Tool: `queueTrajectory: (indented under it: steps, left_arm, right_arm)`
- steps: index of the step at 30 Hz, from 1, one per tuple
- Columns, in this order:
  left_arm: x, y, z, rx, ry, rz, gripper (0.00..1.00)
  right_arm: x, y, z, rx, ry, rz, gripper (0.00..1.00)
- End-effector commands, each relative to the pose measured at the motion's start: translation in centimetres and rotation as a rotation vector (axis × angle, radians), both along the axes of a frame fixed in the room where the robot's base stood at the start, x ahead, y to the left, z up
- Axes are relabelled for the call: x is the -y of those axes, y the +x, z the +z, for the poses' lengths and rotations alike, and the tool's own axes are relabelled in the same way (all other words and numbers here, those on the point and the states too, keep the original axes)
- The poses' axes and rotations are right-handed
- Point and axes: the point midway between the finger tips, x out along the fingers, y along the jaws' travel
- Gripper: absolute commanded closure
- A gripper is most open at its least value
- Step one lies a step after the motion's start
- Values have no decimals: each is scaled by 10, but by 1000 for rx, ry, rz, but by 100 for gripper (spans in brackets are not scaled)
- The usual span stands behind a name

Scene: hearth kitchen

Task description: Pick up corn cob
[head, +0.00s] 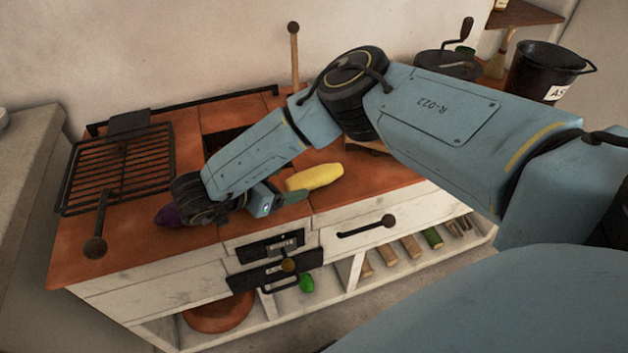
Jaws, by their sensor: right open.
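The yellow corn cob (316,177) lies on the reddish-brown worktop of the hearth unit, near its front edge. My right gripper (284,198) is open and low over the worktop, just left of and in front of the cob. A dark green piece beside the cob's left end is partly covered, and I cannot tell whether it belongs to the cob or to my gripper. I cannot tell whether the gripper touches the cob. My left gripper is not in view.
A black grill rack (120,165) lies on the worktop's left. A purple vegetable (167,216) is partly hidden behind my right wrist. A black bucket (545,72) stands at the back right. Drawer handles (365,227) stick out in front. My right arm hides part of the worktop.

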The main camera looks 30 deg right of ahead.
Motion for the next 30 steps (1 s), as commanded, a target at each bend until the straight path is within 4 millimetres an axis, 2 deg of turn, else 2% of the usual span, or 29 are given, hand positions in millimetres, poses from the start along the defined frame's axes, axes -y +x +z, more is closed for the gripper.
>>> queueTrajectory:
  steps: [3, 10, 18, 27, 28, 30]
  left_arm:
    - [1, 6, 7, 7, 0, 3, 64]
    - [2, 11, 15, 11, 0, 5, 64]
    - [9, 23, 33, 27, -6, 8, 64]
    - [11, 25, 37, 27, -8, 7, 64]
    - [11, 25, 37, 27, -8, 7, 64]
    - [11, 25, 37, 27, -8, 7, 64]
  right_arm:
    - [16, 2, -10, -2, 1, -2, 29]
    - [31, 5, -15, -1, 3, -2, 29]
    - [66, 13, -28, -2, 2, -1, 29]
    - [71, 14, -30, -1, 3, 0, 29]
    - [71, 14, -30, -1, 3, 0, 30]
    - [71, 14, -30, -1, 3, 0, 39]
